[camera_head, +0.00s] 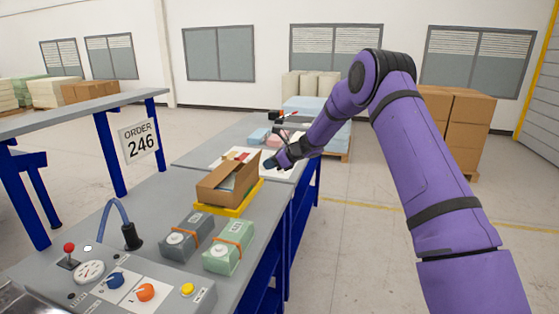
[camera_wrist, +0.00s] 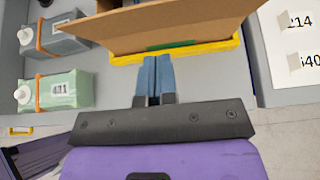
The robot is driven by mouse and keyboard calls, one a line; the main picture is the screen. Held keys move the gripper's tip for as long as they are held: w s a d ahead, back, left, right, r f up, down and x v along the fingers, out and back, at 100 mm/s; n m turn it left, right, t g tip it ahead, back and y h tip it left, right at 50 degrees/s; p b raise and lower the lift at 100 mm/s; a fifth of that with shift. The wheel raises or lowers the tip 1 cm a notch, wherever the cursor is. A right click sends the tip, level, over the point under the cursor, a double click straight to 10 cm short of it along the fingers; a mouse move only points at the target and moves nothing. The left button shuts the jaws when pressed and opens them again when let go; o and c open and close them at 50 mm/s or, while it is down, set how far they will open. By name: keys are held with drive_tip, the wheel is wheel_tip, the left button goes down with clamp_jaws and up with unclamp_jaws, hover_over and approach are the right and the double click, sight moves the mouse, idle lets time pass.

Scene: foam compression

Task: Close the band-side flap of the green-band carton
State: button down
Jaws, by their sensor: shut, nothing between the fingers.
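The brown cardboard carton (camera_head: 222,190) stands on a yellow tray (camera_head: 238,209) on the grey bench, with its top open and flaps sticking up or outward. In the wrist view a wide carton flap (camera_wrist: 165,28) reaches out toward my gripper, and a strip of green band (camera_wrist: 170,45) shows below it, above the yellow tray edge (camera_wrist: 205,50). My gripper (camera_head: 270,164) is just beyond the carton's right side. Its blue fingers (camera_wrist: 154,68) are together and empty, close to the flap's edge; whether they touch it I cannot tell. The carton's inside is mostly hidden.
A grey bottle-like pack (camera_head: 187,238) and a green one (camera_head: 230,246), each with an orange strap, stand nearer. A control panel (camera_head: 125,285) fills the near bench end. Papers and small blocks lie beyond the carton. An order sign (camera_head: 139,141) hangs left.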

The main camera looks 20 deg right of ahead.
sight(250, 164)
drive_tip(key=shift+w+a+r, duration=0.1)
drive_tip(key=shift+w+a, duration=0.6)
drive_tip(key=shift+a, duration=0.35)
drive_tip(key=shift+w+a+r, duration=0.1)
drive_tip(key=shift+w+a, duration=0.6)
drive_tip(key=shift+a, duration=0.3)
drive_tip(key=shift+a, duration=0.1)
